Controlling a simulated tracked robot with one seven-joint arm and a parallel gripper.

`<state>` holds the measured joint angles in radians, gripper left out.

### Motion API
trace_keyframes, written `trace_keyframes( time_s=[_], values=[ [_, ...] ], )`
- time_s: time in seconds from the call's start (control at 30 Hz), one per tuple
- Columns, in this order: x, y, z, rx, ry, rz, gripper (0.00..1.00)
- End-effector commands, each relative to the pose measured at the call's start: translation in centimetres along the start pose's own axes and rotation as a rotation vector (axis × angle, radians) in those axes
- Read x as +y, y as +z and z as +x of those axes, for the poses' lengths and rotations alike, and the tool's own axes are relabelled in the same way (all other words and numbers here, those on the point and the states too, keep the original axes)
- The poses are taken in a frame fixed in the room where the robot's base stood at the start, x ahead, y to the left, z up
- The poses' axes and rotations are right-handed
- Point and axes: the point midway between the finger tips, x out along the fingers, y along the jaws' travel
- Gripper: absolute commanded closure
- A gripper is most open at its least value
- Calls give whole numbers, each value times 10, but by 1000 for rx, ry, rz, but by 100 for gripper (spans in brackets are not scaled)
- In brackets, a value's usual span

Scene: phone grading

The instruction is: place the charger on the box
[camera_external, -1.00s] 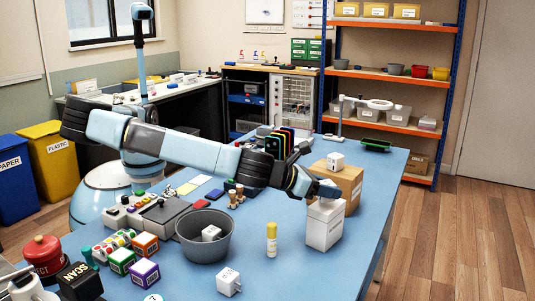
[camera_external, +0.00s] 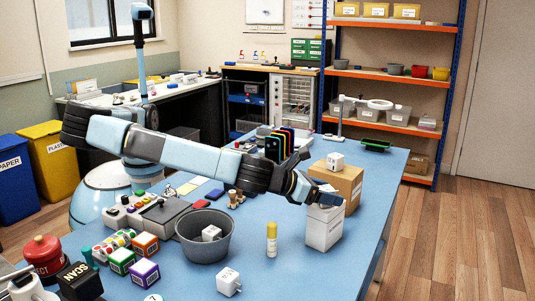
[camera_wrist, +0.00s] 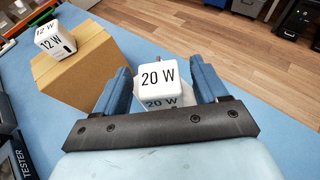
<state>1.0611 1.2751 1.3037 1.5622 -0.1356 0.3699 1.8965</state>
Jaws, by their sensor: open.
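A white charger marked 20 W (camera_wrist: 158,75) sits between the fingers of my gripper (camera_wrist: 163,82) in the wrist view. The fingers are spread, one on each side of it. In the external view my gripper (camera_external: 327,197) is right over the top of a white box (camera_external: 324,230), and hides most of that top. I cannot make out the 20 W charger there. A cardboard box (camera_wrist: 85,70) stands beside it, with a white charger marked 12 W (camera_wrist: 55,40) on top. Both also show in the external view, the cardboard box (camera_external: 347,184) behind the white one.
Another white charger (camera_external: 229,282) lies on the blue table (camera_external: 300,275) near the front. A grey bucket (camera_external: 205,248) with a white charger inside and a yellow-capped stick (camera_external: 271,240) stand left of the white box. The table's right edge is close by.

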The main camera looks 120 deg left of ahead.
Motion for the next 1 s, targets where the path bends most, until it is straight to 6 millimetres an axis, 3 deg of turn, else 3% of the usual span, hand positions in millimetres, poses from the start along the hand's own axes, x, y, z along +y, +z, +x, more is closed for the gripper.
trace_keyframes(
  time_s=[0.17, 0.5, 0.7, 0.87, 1.0],
  values=[
    [-1, 0, -17, 0, -3, 0, 28],
    [-1, 0, -82, 1, -3, -1, 28],
    [0, 0, -109, 1, 0, -1, 28],
    [1, 0, -118, 2, 1, -3, 28],
    [17, 3, -108, 42, 31, -58, 28]
  ],
)
